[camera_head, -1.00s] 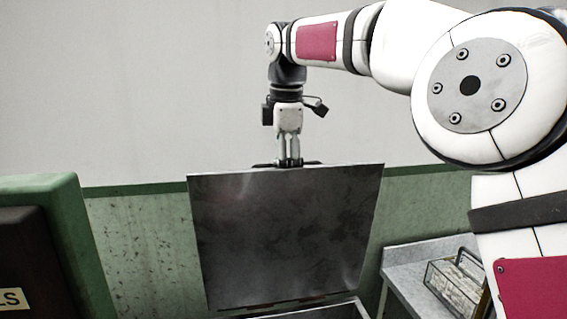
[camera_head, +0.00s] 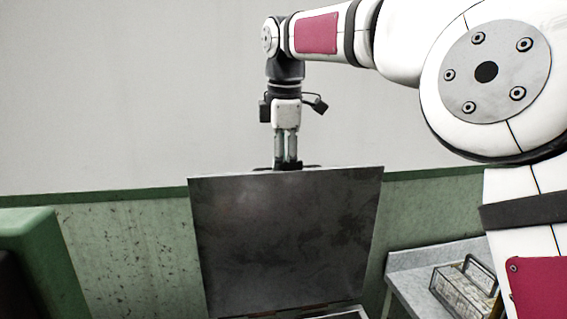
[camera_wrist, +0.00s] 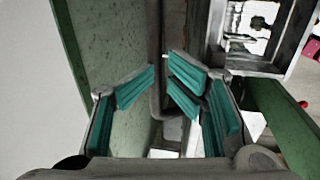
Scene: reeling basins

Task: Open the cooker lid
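The cooker lid (camera_head: 288,240) is a dark grey metal plate standing nearly upright in the head view, its broad face toward me. Its lower edge is at the bottom of the picture, where a strip of the cooker (camera_head: 345,314) shows. My gripper (camera_head: 287,167) points down at the lid's top edge, with its fingers close together at the dark handle (camera_head: 313,167), which is mostly hidden behind that edge. In the wrist view, the teal pads of my gripper (camera_wrist: 160,85) sit close on both sides of the dark handle bar (camera_wrist: 155,35).
A green box-like unit (camera_head: 35,245) stands at the left. A green wall panel (camera_head: 125,250) runs behind the lid. At the right, a grey counter (camera_head: 420,258) holds a wire basket (camera_head: 463,288). The space above the lid is clear apart from my arm.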

